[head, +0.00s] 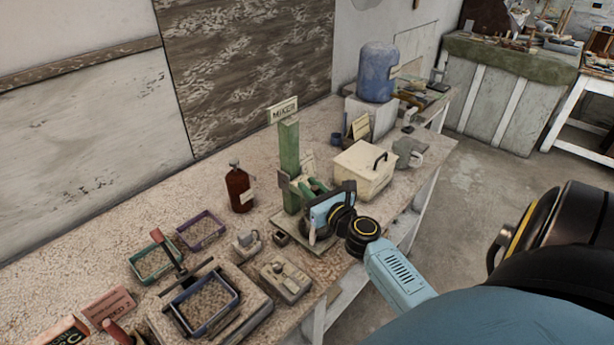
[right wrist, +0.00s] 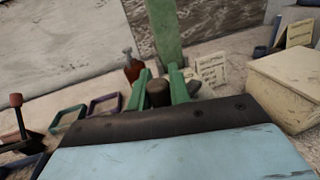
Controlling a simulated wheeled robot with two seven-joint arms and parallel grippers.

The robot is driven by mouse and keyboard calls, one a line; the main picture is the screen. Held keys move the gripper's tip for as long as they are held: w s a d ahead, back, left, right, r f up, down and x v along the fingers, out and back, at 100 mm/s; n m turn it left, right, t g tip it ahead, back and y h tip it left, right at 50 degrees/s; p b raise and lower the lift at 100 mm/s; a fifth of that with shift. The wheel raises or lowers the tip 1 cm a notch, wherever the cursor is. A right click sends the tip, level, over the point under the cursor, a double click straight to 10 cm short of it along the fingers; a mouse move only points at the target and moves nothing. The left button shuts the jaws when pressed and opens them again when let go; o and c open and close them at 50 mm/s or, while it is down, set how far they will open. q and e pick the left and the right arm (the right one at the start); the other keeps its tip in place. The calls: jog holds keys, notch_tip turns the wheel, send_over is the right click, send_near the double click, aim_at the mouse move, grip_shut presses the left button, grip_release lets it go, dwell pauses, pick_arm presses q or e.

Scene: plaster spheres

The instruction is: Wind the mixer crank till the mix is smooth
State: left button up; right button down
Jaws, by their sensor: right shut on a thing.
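The mixer's green post (head: 289,152) stands upright on the bench, with a MIXER sign (head: 283,110) at its top. The post also shows in the right wrist view (right wrist: 163,30). My right gripper (head: 308,188) is at the front of the post, low down. In the right wrist view its two green fingers (right wrist: 159,88) are shut on the dark, round crank handle (right wrist: 158,94), one on each side. The gripper hides most of the crank and the mixer's lower part in the head view. The mix itself cannot be made out. My left gripper is out of view.
A lidded cream box (head: 364,172) stands close to the right of my gripper. A brown bottle (head: 239,188) stands left of the post. Trays (head: 201,231) and a lever press (head: 205,300) fill the near left bench. A blue water jug (head: 378,72) stands behind.

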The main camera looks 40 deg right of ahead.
jog(key=y, duration=0.1)
jog(key=n+y, duration=0.1)
jog(key=n+y+b, duration=0.1)
jog(key=shift+s+d+f, duration=0.1)
jog(key=shift+s+d, duration=0.2)
jog(key=shift+s, duration=0.05)
jog(key=n+y, duration=0.1)
jog(key=n+y+b, duration=0.1)
jog(key=y, duration=0.1)
jog(key=shift+s+d, duration=0.2)
jog(key=shift+s, duration=0.1)
jog(key=n+y+b, duration=0.1)
jog(key=n+g+y+b, duration=0.1)
jog(key=y, duration=0.1)
jog(key=d+n+y+b, duration=0.1)
jog(key=y, duration=0.1)
jog(key=shift+s+g+b, duration=0.4)
jog(key=shift+s+d+n+g+y+b, duration=0.15)
jog(key=shift+d+n+g+y+b, duration=0.05)
jog(key=shift+n+g+y+b, duration=0.7)
jog(key=shift+s+d+n+g+y+b, duration=0.2)
jog(key=shift+n+g+y+b, duration=0.35)
jog(key=shift+n+y, duration=0.4)
jog(key=c, duration=1.3)
grip_release()
jog(key=shift+w, duration=0.1)
